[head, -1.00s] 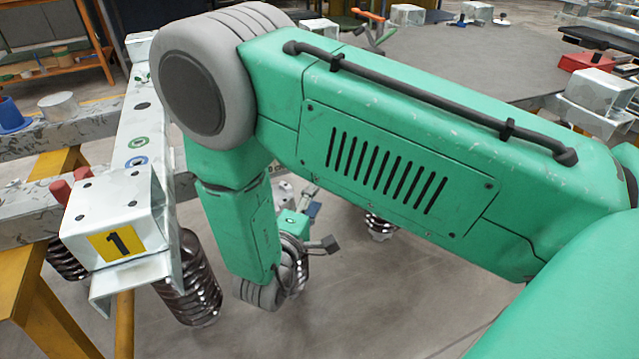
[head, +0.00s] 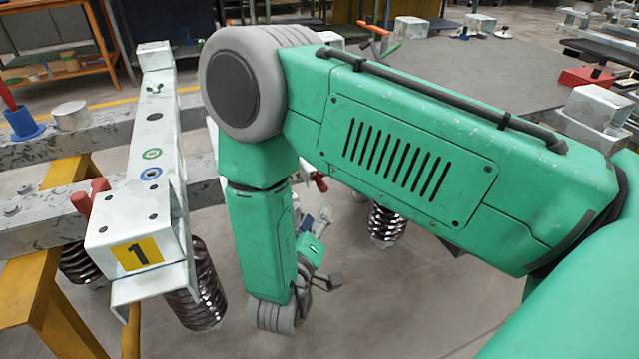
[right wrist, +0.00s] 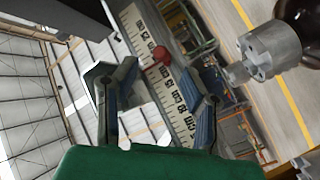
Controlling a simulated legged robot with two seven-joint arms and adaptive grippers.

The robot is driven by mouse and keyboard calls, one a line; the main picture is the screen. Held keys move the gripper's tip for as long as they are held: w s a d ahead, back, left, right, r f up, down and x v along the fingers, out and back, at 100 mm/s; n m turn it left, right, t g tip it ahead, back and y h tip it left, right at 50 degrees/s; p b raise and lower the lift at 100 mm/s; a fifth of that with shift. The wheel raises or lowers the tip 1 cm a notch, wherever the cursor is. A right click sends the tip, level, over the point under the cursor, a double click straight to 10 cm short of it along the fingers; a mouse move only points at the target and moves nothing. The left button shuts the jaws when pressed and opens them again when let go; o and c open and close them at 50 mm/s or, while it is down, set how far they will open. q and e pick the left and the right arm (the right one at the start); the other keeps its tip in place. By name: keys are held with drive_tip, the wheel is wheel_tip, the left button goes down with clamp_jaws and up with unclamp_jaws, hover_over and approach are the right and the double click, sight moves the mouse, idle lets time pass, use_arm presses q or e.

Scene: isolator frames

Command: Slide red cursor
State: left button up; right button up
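In the right wrist view a red round knob (right wrist: 161,53), which looks like the red cursor, sits at the edge of a white ruler-like scale (right wrist: 178,98) with black numbers. My right gripper (right wrist: 158,74) has its two fingers spread, with the knob seen between and slightly beyond the tips. No contact with the knob shows. In the head view the right gripper (head: 325,248) is small, below my green forearm and partly hidden by it. A small red piece (head: 320,183) shows beside the arm; I cannot tell if it is the cursor. My left gripper is out of view.
A metal beam with block number 1 (head: 140,240) stands left of my arm, with red handles (head: 82,204) and a dark ribbed insulator (head: 200,295). Another insulator (head: 386,225) hangs right of the gripper. A grey table (head: 480,70) lies behind. Floor below is clear.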

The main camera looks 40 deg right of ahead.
sight(323, 190)
drive_tip(key=s+r+m+t+y+p, duration=0.1)
drive_tip(key=s+r+m+y+p, duration=0.2)
drive_tip(key=m, duration=1.2)
drive_tip(key=s+m+t+y+p, duration=0.1)
drive_tip(key=m+y+p, duration=0.3)
drive_tip(key=m, duration=1)
drive_tip(key=shift+m+h, duration=0.4)
drive_tip(key=shift+h, duration=0.3)
drive_tip(key=b+x, duration=0.3)
drive_tip(key=x, duration=1)
drive_tip(key=shift+w+d, duration=0.1)
drive_tip(key=shift+w, duration=0.3)
